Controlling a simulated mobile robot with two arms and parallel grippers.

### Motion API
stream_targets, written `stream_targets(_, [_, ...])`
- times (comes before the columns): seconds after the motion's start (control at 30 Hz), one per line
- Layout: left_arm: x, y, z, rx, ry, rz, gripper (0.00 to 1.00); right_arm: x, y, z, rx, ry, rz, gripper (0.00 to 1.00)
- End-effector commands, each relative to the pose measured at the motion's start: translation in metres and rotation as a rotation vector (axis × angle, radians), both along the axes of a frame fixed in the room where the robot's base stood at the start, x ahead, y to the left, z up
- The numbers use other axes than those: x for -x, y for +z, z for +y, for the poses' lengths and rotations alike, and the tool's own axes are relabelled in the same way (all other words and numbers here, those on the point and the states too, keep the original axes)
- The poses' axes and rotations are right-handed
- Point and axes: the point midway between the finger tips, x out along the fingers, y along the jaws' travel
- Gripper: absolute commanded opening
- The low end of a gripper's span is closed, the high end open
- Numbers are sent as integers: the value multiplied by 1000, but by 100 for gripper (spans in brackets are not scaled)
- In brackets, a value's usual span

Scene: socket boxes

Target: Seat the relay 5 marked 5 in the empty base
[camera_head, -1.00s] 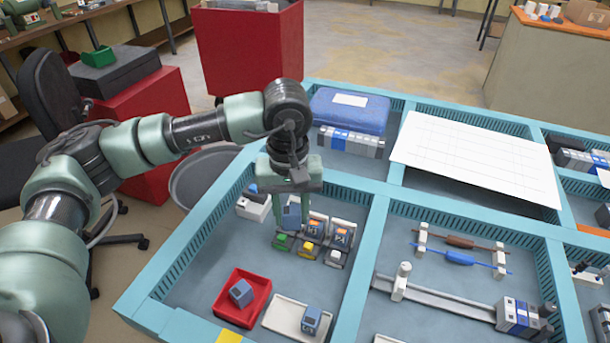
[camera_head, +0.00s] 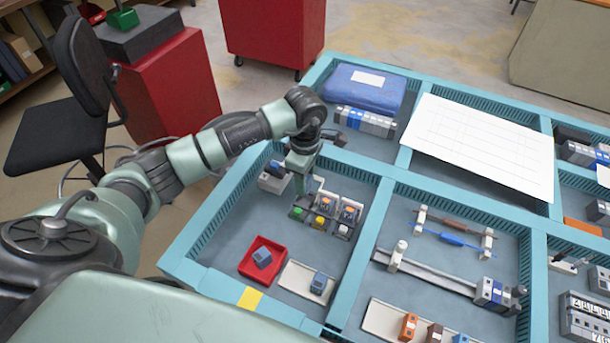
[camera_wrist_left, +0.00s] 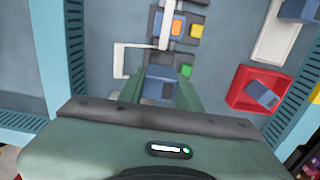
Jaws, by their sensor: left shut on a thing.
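The number on this relay is not readable. The base with the green part (camera_head: 297,213) lies directly below the gripper. I cannot tell whether the relay touches it. The two bases beside it, with a yellow part (camera_head: 319,221) and a white part (camera_head: 343,230), carry relays with orange labels (camera_head: 348,213). My right gripper is out of view.
A red tray (camera_head: 279,246) holds a blue relay (camera_head: 262,257). A white tray (camera_head: 292,279) holds another (camera_head: 319,283). A pale box with a dark top (camera_head: 272,183) stands left of the gripper. Teal divider walls (camera_head: 372,235) bound the compartment.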

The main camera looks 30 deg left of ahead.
Motion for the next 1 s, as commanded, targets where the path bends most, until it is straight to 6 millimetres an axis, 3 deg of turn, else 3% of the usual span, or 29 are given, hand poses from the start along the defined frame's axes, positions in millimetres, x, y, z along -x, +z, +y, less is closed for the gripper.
stream_targets(0.2, [1, -32, -1, 2, -2, 2, 0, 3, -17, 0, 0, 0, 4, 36])
stream_targets(1.0, [0, -27, -1, 0, -3, 0, 0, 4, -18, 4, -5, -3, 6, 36])
